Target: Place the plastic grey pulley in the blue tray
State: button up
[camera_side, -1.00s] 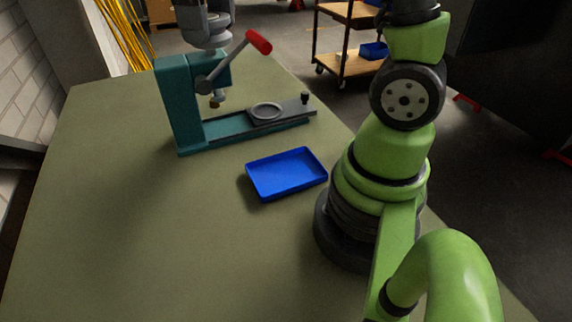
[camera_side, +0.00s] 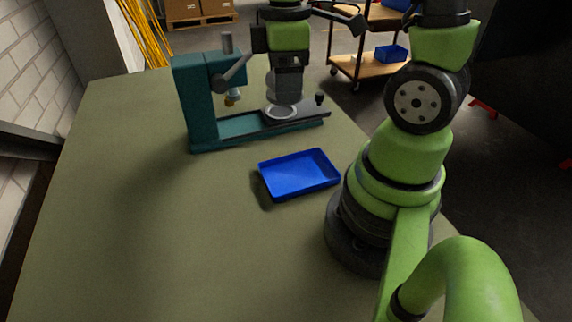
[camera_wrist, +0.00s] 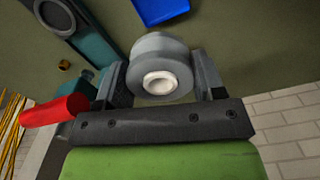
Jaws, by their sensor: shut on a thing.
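The grey pulley (camera_wrist: 150,48) is a thick disc with a white hub, held between the two fingers of my gripper (camera_wrist: 160,84) in the wrist view. In the side view my gripper (camera_side: 287,66) points down with the pulley (camera_side: 285,88) beneath it, in front of the press's upper part in the picture. The gripper is shut on the pulley. The blue tray (camera_side: 301,174) lies on the table nearer the side camera and looks empty. The tray also shows in part at the top of the wrist view (camera_wrist: 160,10), apart from the pulley.
A teal press (camera_side: 200,110) with a lever and a dark rail stands behind the tray. Its red handle (camera_wrist: 55,111) shows at left in the wrist view. The green table (camera_side: 150,220) is clear left of the tray. A trolley (camera_side: 362,68) stands beyond the table.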

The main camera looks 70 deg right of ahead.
notch_tip(320, 180, down, 19)
jog(key=shift+r, duration=0.1)
dwell(0.5)
jog(key=o, duration=0.6)
notch_tip(320, 180, up, 12)
notch_tip(320, 180, up, 10)
jog(key=m+t, duration=0.4)
jog(key=m, duration=0.1)
send_over(285, 179)
jog(key=a, duration=0.4)
jog(key=s+a+r+m+t+y, duration=0.2)
jog(key=s+a+r+m+t, duration=0.1)
jog(key=r, duration=0.5)
jog(key=shift+s+a+m, duration=0.55)
jog(key=shift+s+m, duration=0.6)
jog(key=shift+m, duration=0.05)
